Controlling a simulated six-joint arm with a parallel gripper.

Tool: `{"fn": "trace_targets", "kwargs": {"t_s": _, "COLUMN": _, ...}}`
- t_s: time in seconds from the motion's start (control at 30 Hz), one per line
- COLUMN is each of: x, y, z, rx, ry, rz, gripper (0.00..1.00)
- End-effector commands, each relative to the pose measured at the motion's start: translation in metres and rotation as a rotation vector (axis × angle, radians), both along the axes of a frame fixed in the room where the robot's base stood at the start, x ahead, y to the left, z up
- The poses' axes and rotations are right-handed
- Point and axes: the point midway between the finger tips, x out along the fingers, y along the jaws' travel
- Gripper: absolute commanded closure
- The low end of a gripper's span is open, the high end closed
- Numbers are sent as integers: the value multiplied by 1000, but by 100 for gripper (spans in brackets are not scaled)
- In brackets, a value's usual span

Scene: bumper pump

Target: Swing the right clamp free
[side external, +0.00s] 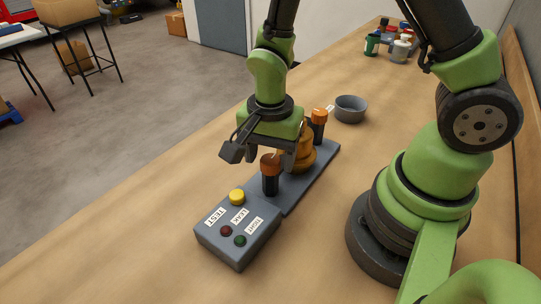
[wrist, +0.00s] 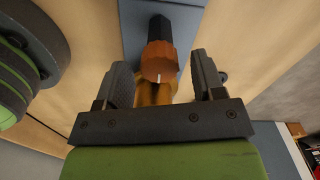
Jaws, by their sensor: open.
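My gripper (side external: 271,156) is open and points down over the pump plate (side external: 320,172). In the side view, the near clamp (side external: 270,180), a dark post with an orange-brown head, stands just below and in front of the fingers. In the wrist view, a clamp with an orange head (wrist: 160,62) shows between the two open fingers (wrist: 160,76); contact cannot be made out. The amber ringed pump body (side external: 304,160) stands behind the near clamp, partly hidden by my gripper. The far clamp (side external: 319,124), also orange-topped, stands beyond it. Which clamp is the right one is not marked.
A grey control box (side external: 238,254) with a yellow button (side external: 237,196), a dark red lamp and a green lamp adjoins the plate. A grey bowl (side external: 350,109) stands beyond the plate. Several bottles (side external: 400,48) sit at the far end. The bench left of the plate is clear.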

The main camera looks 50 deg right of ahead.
Motion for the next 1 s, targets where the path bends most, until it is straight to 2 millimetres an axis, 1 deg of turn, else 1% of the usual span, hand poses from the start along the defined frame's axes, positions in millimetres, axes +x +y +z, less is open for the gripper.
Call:
{"fn": "trace_targets", "kwargs": {"t_s": 0.13, "x": 0, "y": 0, "z": -7, "rx": 0, "ry": 1, "rz": -1, "gripper": 37}}
{"fn": "trace_targets", "kwargs": {"t_s": 0.4, "x": 0, "y": 0, "z": -8, "rx": 0, "ry": -1, "rz": 0, "gripper": 37}}
{"fn": "trace_targets", "kwargs": {"t_s": 0.57, "x": 0, "y": 0, "z": -8, "rx": 0, "ry": -1, "rz": 0, "gripper": 74}}
{"fn": "trace_targets", "kwargs": {"t_s": 0.6, "x": 0, "y": 0, "z": -8, "rx": 0, "ry": -1, "rz": 0, "gripper": 83}}
{"fn": "trace_targets", "kwargs": {"t_s": 0.63, "x": 0, "y": 0, "z": -8, "rx": 0, "ry": -1, "rz": 0, "gripper": 87}}
{"fn": "trace_targets", "kwargs": {"t_s": 0.87, "x": 0, "y": 0, "z": -8, "rx": 0, "ry": -1, "rz": 14, "gripper": 87}}
{"fn": "trace_targets", "kwargs": {"t_s": 1.0, "x": 0, "y": 0, "z": -8, "rx": -1, "ry": -1, "rz": 55, "gripper": 87}}
